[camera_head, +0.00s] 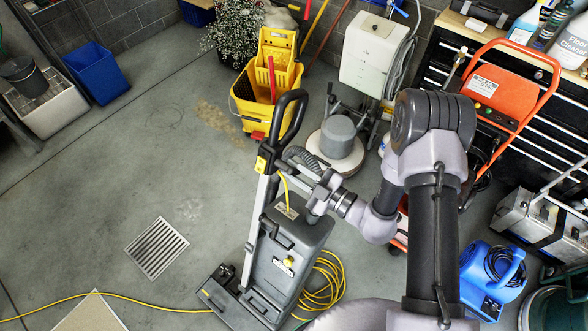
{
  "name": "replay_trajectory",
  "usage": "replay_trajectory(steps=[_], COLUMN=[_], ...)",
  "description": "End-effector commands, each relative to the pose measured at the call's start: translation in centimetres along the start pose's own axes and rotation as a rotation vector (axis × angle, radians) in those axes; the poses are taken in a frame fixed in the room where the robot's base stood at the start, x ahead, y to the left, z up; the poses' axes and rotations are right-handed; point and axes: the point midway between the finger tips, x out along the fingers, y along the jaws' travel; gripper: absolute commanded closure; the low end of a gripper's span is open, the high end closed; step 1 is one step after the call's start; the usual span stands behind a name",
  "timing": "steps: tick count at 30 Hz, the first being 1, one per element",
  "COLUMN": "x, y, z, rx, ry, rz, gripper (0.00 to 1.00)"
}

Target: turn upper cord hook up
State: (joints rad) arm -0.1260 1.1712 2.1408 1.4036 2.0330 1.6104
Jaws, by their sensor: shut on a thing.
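A grey upright floor machine (285,262) stands on the concrete floor, with a tall pale shaft (256,210) and a black loop handle (290,118). My gripper (298,158) comes in from the right, just below the loop handle. It is shut at the upper cord hook on the shaft. The fingers mostly cover the hook, so I cannot tell which way it points. A yellow clip-like part (261,164) shows on the shaft left of the gripper. A short length of yellow cord (283,186) hangs below the fingers.
The yellow cord (322,288) lies coiled beside the machine and runs left across the floor. A yellow mop bucket (245,105) and a floor polisher (338,150) stand behind. A blue blower (490,280) is at right. The floor around the drain grate (157,248) is clear.

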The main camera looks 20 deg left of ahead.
Motion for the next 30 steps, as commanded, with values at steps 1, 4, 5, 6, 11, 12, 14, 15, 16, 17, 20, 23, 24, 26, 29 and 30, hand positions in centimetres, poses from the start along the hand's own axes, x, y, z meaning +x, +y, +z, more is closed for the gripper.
replay_trajectory(steps=[1,4,5,6,11,12,14,15,16,17,20,23,24,26,29,30], x=[0.0,0.0,0.0,0.0,0.0,0.0,0.0,0.0,0.0,0.0,0.0,0.0,0.0,0.0,0.0,0.0], y=[0.0,0.1,0.1,0.1,0.3,0.4,0.5,0.6,0.6,0.7,0.8,1.0,1.0,1.1,1.2,1.2], z=[0.0,0.0,0.0,0.0,0.0,0.0,-0.1,-0.1,-0.1,-0.1,-0.2,-0.3,-0.3,-0.3,-0.5,-0.5], rx=[-0.006,-0.033,-0.045,-0.064,-0.172,-0.206,-0.261,-0.299,-0.328,-0.356,-0.452,-0.547,-0.585,-0.642,-0.738,-0.775], ry=[0.0,0.0,0.0,0.0,0.0,0.0,0.0,0.0,0.0,0.0,0.0,0.0,0.0,0.0,0.0,0.001], rz=[0.0,0.0,0.0,0.0,0.0,0.0,0.0,0.0,0.0,0.0,0.0,0.0,0.0,-0.001,-0.001,-0.001], gripper=[1.0,1.0,1.0,1.0,1.0,1.0,1.0,1.0,1.0,1.0,1.0,1.0,1.0,1.0,1.0,1.0])
